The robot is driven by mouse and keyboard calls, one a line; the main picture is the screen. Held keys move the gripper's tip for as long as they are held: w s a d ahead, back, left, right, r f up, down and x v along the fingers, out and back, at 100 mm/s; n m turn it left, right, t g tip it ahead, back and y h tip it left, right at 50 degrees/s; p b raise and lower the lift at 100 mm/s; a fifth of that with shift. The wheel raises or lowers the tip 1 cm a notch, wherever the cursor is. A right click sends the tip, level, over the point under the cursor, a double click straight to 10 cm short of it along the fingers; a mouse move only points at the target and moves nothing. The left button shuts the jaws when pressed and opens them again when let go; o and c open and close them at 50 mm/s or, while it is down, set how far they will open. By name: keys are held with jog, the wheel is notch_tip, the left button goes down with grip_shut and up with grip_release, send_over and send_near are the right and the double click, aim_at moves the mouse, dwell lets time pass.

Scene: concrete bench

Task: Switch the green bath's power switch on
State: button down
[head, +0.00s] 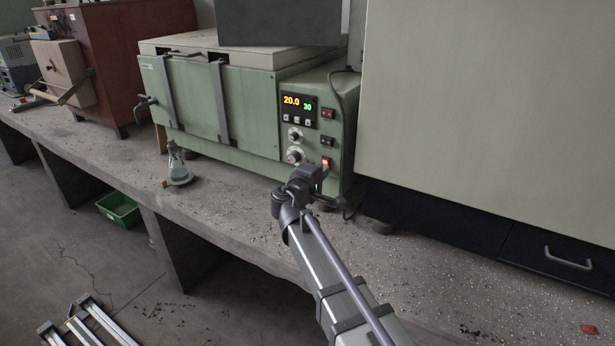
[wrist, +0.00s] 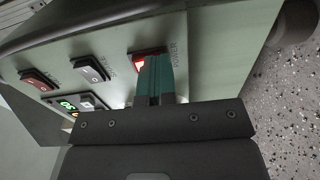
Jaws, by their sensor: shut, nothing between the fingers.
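The green bath (head: 215,105) stands on the bench, with its control panel at its right end. The panel display (head: 298,106) is lit and reads 20.0 and 30. The power switch (head: 326,161) is the lowest in a column of rockers and glows red-orange; it also shows lit in the wrist view (wrist: 140,65), beside a small label. My gripper (wrist: 155,78) is shut and empty. Its fingertips are at the power switch and cover its right part in the wrist view. I cannot tell whether they touch it.
A red rocker (head: 328,113) and a dark rocker (head: 327,141) sit above the power switch, with knobs (head: 295,135) to their left. A large pale cabinet (head: 490,100) stands close on the right.

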jog(key=shift+w, duration=0.1)
jog(key=f+b+v, duration=0.1)
jog(key=f+v, duration=0.1)
jog(key=v, duration=1.2)
jog(key=shift+b, duration=0.3)
